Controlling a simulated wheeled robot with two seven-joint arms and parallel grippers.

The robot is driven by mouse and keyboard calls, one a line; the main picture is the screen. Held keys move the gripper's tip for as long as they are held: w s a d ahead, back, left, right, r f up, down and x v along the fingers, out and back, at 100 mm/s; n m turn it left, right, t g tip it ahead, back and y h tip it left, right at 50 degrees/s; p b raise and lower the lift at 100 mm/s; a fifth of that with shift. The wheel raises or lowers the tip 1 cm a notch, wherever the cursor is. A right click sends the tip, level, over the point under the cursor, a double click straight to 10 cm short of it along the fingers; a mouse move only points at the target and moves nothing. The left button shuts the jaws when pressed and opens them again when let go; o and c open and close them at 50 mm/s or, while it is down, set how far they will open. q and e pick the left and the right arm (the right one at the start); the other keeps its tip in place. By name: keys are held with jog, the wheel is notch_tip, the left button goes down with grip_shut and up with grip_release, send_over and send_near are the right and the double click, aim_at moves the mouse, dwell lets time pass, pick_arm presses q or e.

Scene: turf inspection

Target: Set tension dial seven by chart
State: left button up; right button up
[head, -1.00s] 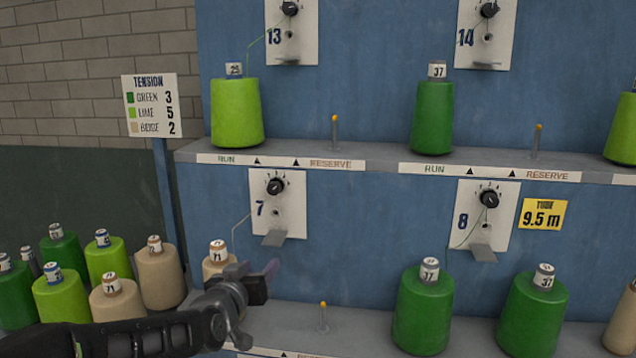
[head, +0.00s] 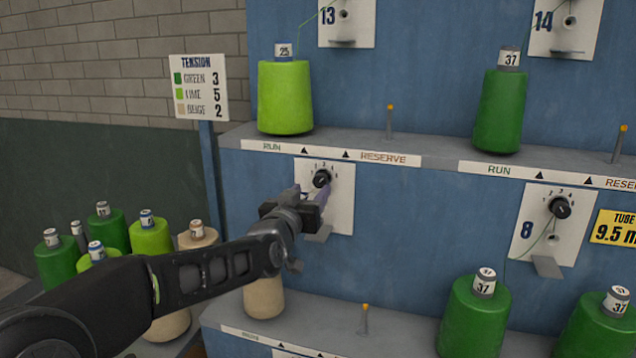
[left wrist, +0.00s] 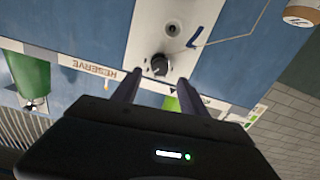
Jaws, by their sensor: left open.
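The dial of plate seven (head: 322,178) is a black knob on a white plate (head: 341,212) on the blue frame. I cannot read its setting for sure. My left gripper (head: 311,193) is open in front of that plate, its fingers close to the dial and hiding the plate's number. In the left wrist view the dial (left wrist: 160,65) shows just beyond and between the two fingertips, not visibly gripped. The tension chart (head: 198,87) reads green 3, lime 5, beige 2. A beige cone (head: 264,300) stands below plate seven, partly behind my arm. My right gripper is out of view.
A shelf (head: 440,150) with a lime cone (head: 285,98) and a green cone (head: 501,112) runs above the plate. A peg (head: 364,319) stands on the lower shelf. Plate eight (head: 549,228) is to the right. Several cones (head: 150,238) crowd the lower left.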

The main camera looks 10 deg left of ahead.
aim_at(319, 182)
pick_arm(q)
jog(key=w, duration=0.3)
jog(key=w+p, duration=0.1)
jog(key=w, duration=0.2)
jog(key=shift+d+f+p, duration=0.1)
jog(key=shift+d+p, duration=0.1)
jog(key=shift+p, duration=0.1)
jog(key=shift+c, duration=0.4)
grip_shut()
